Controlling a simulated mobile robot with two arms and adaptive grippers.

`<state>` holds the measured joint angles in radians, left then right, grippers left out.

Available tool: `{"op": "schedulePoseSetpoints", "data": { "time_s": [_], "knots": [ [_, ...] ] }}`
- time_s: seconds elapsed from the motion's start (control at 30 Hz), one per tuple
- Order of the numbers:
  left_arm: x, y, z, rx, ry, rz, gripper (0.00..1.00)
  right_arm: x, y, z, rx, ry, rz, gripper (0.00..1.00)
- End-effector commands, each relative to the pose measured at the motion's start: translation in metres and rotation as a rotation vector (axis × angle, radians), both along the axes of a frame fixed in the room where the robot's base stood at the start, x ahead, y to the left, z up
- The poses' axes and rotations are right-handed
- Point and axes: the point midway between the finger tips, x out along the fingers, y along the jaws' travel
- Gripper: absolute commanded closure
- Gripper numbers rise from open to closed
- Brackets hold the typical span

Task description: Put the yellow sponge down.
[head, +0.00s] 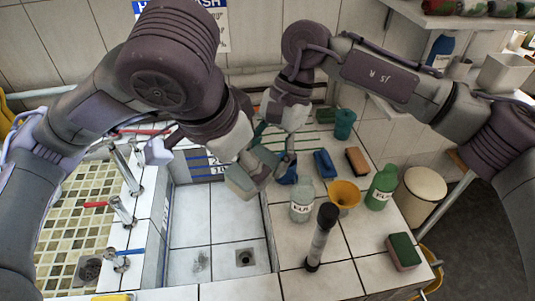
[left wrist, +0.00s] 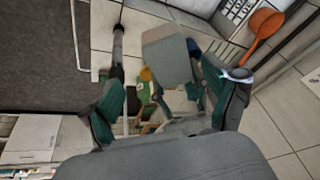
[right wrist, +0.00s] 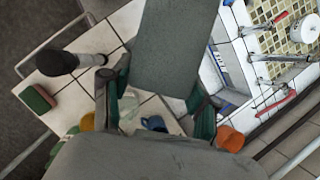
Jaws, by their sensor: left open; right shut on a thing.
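The held sponge (head: 243,181) is a block showing grey-green and pale faces. I see no clear yellow on it. It is over the right part of the sink basin (head: 215,232). My right gripper (right wrist: 158,100) is shut on it, and its flat face fills the top middle of the right wrist view (right wrist: 172,45). My left gripper (left wrist: 165,98) is open. The block also shows just beyond its fingers in the left wrist view (left wrist: 167,55). In the head view the two hands overlap, hiding part of the fingers.
The counter right of the basin holds a clear bottle (head: 301,203), a yellow funnel (head: 344,194), a green bottle (head: 381,187), an upright dark-topped tube (head: 320,238) and a green-topped sponge (head: 404,250). Blue (head: 325,163) and orange (head: 357,160) sponges lie behind. Taps (head: 122,208) stand left.

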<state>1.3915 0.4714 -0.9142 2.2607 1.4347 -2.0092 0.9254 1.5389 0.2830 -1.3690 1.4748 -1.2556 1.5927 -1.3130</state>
Motion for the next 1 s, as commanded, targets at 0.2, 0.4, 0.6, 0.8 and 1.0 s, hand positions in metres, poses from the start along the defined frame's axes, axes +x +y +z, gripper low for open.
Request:
{"op": "schedulePoseSetpoints", "data": {
  "time_s": [0.2, 0.4, 0.6, 0.8, 1.0],
  "knots": [
    [-0.009, 0.004, 0.029, 0.000, -0.004, -0.001, 0.12, 0.000, 0.000, 0.000, 0.000, 0.000, 0.000, 0.73],
    [-0.014, 0.013, 0.016, 0.044, 0.039, -0.086, 0.12, 0.000, 0.000, 0.000, 0.000, 0.000, 0.000, 0.73],
    [-0.038, 0.046, -0.055, 0.180, 0.216, -0.489, 0.12, 0.000, 0.000, 0.000, 0.000, 0.000, 0.000, 0.73],
    [-0.095, 0.087, -0.131, 0.187, 0.449, -1.068, 0.12, 0.000, 0.000, 0.000, 0.000, 0.000, 0.000, 0.73],
    [-0.170, 0.120, -0.181, -0.017, 0.611, -1.614, 0.12, 0.000, 0.000, 0.000, 0.000, 0.000, 0.000, 0.73]
  ]
}}
